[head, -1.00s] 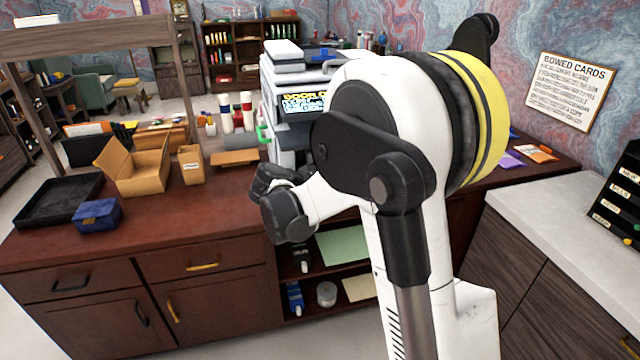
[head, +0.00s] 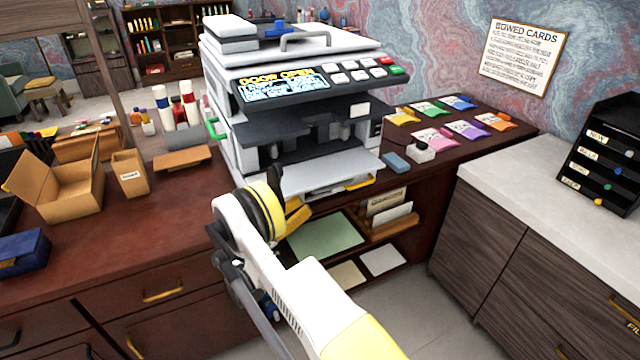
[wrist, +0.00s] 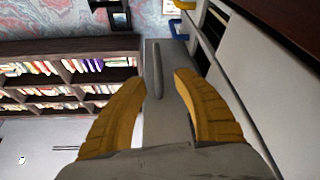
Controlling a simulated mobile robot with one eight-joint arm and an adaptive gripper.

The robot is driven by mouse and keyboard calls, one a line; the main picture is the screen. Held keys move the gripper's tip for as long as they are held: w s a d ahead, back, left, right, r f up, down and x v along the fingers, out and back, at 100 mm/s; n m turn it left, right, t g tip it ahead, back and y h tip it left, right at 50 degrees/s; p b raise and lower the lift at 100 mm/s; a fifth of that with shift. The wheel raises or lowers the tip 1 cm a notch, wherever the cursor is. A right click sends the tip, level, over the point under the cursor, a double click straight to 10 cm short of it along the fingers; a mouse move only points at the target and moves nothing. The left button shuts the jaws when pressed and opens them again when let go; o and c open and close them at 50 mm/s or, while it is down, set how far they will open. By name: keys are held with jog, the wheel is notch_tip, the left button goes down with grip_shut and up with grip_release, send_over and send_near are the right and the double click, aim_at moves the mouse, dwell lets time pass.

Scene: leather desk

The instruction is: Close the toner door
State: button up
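The printer (head: 300,95) stands on the desk, and its screen (head: 285,84) reads "DOOR OPEN". A light grey panel (head: 328,176), which looks like the toner door, is folded down and juts out from the printer's front below a dark cavity. My gripper (head: 297,214) is just in front of and below this panel's left part in the head view, partly hidden by my arm. In the wrist view my gripper's two yellow fingers (wrist: 160,78) are spread with a gap. A grey surface with a rod-like bar (wrist: 157,70) shows beyond the gap; I cannot tell whether they touch.
Open shelves (head: 345,245) lie under the printer. Colored packets (head: 465,128) and a small blue block (head: 396,162) lie right of it. A cardboard box (head: 60,190) and bottles (head: 175,108) stand left. A white counter (head: 540,185) is at right, with clear floor before it.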

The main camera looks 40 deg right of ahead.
aim_at(329, 187)
jog(key=b+x, duration=0.1)
jog(key=x, duration=0.4)
jog(key=b+x, duration=0.1)
jog(key=x, duration=0.3)
jog(key=shift+s+d+r, duration=0.15)
jog(key=shift+s+d, duration=0.15)
jog(key=shift+d, duration=0.05)
grip_shut()
